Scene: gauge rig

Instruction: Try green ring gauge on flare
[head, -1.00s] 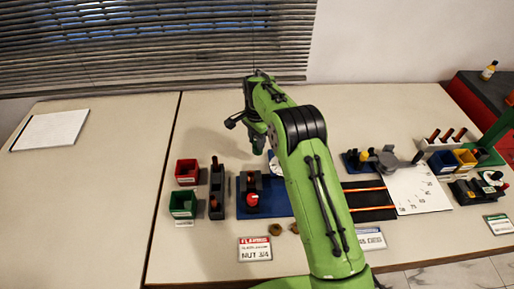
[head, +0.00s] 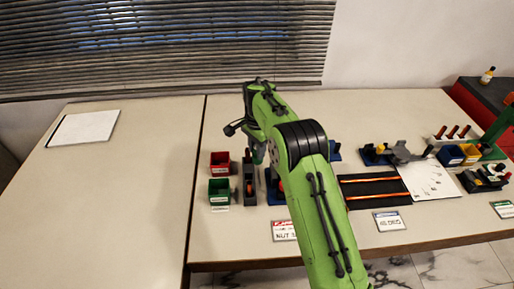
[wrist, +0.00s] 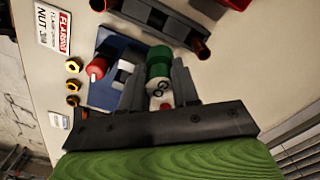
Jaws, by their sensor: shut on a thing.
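My gripper (wrist: 159,70) is shut on the green ring gauge (wrist: 158,54), a green cylinder with a pale lettered end, between its fingers in the wrist view. In the head view my gripper (head: 258,152) hangs by the far end of a dark grey rack (head: 249,185); the gauge cannot be made out there. The rack also shows in the wrist view (wrist: 150,14), with copper-coloured tube ends (wrist: 200,48) near the gauge, apart from it in the picture. Which end is the flare I cannot tell. A red-capped piece (wrist: 96,69) stands on the blue mat (wrist: 103,96).
A red bin (head: 220,163) and a green bin (head: 219,190) stand left of the rack. Brass nuts (wrist: 73,85) lie near a flare-nut card (wrist: 52,28). A black mat with copper strips (head: 370,190) lies to the right. The left table is mostly clear.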

